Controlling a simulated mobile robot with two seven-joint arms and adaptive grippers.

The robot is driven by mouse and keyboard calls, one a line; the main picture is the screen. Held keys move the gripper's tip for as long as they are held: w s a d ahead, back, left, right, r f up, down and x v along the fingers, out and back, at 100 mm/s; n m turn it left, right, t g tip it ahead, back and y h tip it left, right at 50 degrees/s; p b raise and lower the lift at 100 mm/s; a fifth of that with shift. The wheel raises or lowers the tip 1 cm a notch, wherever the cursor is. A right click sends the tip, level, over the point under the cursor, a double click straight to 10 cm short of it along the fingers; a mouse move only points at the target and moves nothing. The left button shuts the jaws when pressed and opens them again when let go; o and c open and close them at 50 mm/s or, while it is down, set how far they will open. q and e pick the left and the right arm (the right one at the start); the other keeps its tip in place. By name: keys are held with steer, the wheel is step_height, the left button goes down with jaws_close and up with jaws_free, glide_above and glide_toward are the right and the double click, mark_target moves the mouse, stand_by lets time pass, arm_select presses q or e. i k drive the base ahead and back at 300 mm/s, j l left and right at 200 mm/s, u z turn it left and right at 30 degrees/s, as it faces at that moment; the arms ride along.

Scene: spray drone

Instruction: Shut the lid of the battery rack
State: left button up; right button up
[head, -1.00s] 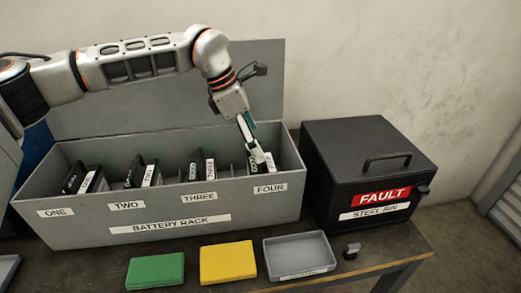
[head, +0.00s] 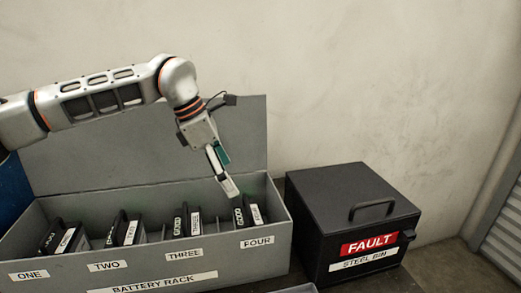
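The grey battery rack (head: 195,268) stands on the table, its lid (head: 95,160) open and upright along the back edge. Black batteries with white labels stand in its slots: one in slot ONE (head: 61,237), one in slot TWO (head: 124,229), one in slot THREE (head: 187,221) and one in slot FOUR (head: 248,211). My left gripper (head: 230,188) hangs over the slot FOUR end, in front of the lid, pointing down. Its fingertips are just above and left of the slot FOUR battery; their gap cannot be made out. My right gripper is out of view.
A black steel bin (head: 345,215) with a red FAULT label and a top handle (head: 371,209) stands right of the rack, lid shut. A grey tray edge (head: 298,289) shows at the bottom. Open space lies above the bin, before the plain wall.

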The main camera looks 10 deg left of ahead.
mark_target(139, 145)
steer(key=k, duration=0.95)
